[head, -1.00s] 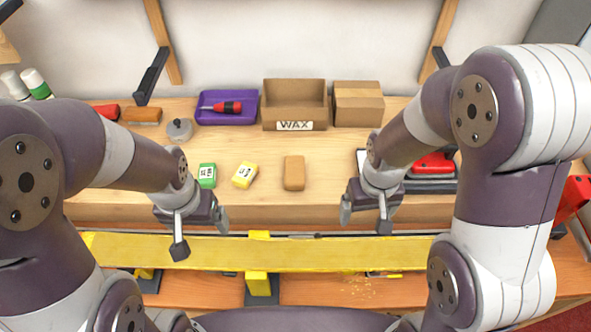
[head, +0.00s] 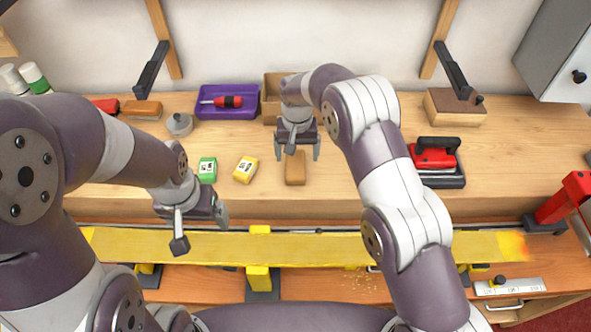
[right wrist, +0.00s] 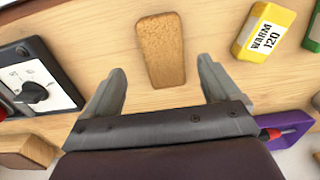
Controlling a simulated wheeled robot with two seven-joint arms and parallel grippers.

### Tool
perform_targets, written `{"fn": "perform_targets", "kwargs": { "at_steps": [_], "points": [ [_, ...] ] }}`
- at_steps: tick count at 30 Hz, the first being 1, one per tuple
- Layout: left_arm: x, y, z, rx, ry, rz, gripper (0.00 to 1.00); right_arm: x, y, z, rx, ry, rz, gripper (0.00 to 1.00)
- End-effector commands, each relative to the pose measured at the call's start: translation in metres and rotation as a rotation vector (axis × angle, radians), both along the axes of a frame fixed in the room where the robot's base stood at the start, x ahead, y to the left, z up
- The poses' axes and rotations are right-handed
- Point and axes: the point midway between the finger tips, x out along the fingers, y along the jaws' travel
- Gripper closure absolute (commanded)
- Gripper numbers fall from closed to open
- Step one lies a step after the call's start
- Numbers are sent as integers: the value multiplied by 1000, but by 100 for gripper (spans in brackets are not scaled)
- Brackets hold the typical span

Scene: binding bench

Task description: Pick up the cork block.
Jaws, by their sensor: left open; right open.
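The cork block (head: 295,170) is a small brown rounded bar lying on the wooden bench, right of the yellow wax block. In the right wrist view the cork block (right wrist: 161,50) lies ahead of the fingers, near the middle of the gap between them. My right gripper (head: 298,154) is open and empty, over the far end of the cork block; its open fingers also show in the right wrist view (right wrist: 163,88). I see no contact with the block. My left gripper (head: 203,232) is open and empty, above the near bench edge at left.
A yellow block (head: 246,169) and green block (head: 207,170) lie left of the cork. Behind are a purple tray (head: 226,115) with a screwdriver and a cardboard box (head: 272,84), partly hidden. The bench between is clear.

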Motion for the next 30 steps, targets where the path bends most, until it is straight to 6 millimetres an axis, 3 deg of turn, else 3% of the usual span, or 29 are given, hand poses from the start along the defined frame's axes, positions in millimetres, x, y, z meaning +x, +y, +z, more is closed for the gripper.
{"fn": "perform_targets", "kwargs": {
  "at_steps": [4, 8, 12, 18, 24, 30],
  "points": [
    [0, 0, 16, 0, 0, 0, 11, 1, 1, -11, 0, 0, 1, 11],
    [0, 0, 32, 0, -1, 0, 11, 3, 4, -35, 0, 0, 1, 11],
    [0, 0, 34, 0, 0, 0, 11, 4, 4, -55, 1, -3, 1, 11],
    [0, 0, 33, 0, 0, 0, 11, 4, 4, -58, 1, -3, 1, 11],
    [0, 0, 33, 0, 0, 0, 11, 4, 4, -58, 1, -4, 1, 66],
    [0, 0, 33, 0, 0, 0, 11, 4, 4, -57, 1, -4, 1, 66]
  ]
}}
